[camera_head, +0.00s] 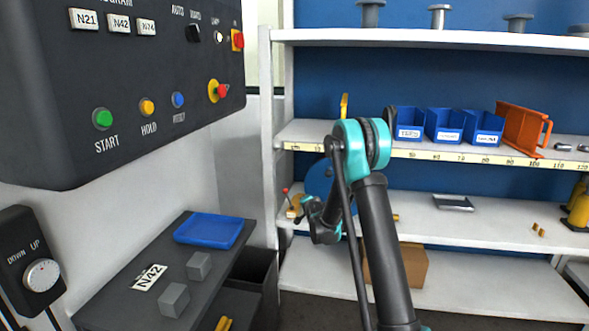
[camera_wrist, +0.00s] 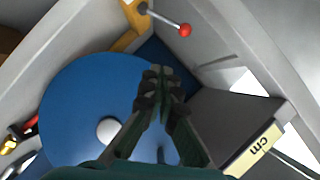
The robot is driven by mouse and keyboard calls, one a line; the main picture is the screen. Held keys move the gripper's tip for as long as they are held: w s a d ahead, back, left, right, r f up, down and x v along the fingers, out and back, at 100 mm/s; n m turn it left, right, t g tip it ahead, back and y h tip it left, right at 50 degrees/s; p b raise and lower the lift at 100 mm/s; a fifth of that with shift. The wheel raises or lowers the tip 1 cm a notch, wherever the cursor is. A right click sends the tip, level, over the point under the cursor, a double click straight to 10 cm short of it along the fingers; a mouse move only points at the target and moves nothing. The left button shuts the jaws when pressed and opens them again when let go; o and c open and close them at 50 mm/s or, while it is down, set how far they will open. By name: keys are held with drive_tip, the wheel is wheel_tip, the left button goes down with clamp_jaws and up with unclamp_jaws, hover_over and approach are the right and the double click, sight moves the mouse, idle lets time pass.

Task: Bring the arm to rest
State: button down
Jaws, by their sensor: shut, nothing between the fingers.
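My gripper (camera_wrist: 159,80) shows in the wrist view with its two dark fingers together and nothing between them. It is in front of a large round blue disc (camera_wrist: 75,105) with a white hub (camera_wrist: 110,130). I cannot tell whether the fingers touch the disc. In the head view my arm (camera_head: 386,235) rises from the bottom to a teal joint (camera_head: 350,145) and bends down and away by the shelves. My gripper's fingers cannot be made out there. Part of the blue disc (camera_head: 318,179) shows behind the arm.
A red-tipped lever (camera_wrist: 184,29) is close above the fingers. A shelf edge with a "cm" tape (camera_wrist: 258,148) is at the right. Blue bins (camera_head: 444,125) and an orange rack (camera_head: 522,128) stand on the shelf. A control panel (camera_head: 130,85) and a dark table (camera_head: 125,310) are at the left.

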drive_tip(key=s+d+r+n+g+h, duration=0.1)
drive_tip(key=s+d+r+n+g, duration=0.15)
drive_tip(key=s, duration=0.55)
drive_tip(key=s+d+r+n+g, duration=0.1)
drive_tip(key=s+d, duration=0.3)
drive_tip(key=s, duration=0.5)
drive_tip(key=s+d+r+n+g+h, duration=0.15)
drive_tip(key=s+d, duration=0.25)
drive_tip(key=s, duration=0.4)
drive_tip(key=s+d+f+n+g, duration=0.1)
drive_tip(key=s+f, duration=0.1)
drive_tip(key=s, duration=0.7)
drive_tip(key=s+d+f+n+g, duration=0.1)
drive_tip(key=s+f+n+g, duration=0.1)
drive_tip(key=s, duration=0.8)
drive_tip(key=s+d+f+n+g, duration=0.1)
drive_tip(key=s+d+f+g, duration=0.1)
drive_tip(key=s, duration=0.8)
drive_tip(key=shift+f+n, duration=0.3)
drive_tip(key=shift+n, duration=0.1)
drive_tip(key=shift+d, duration=0.1)
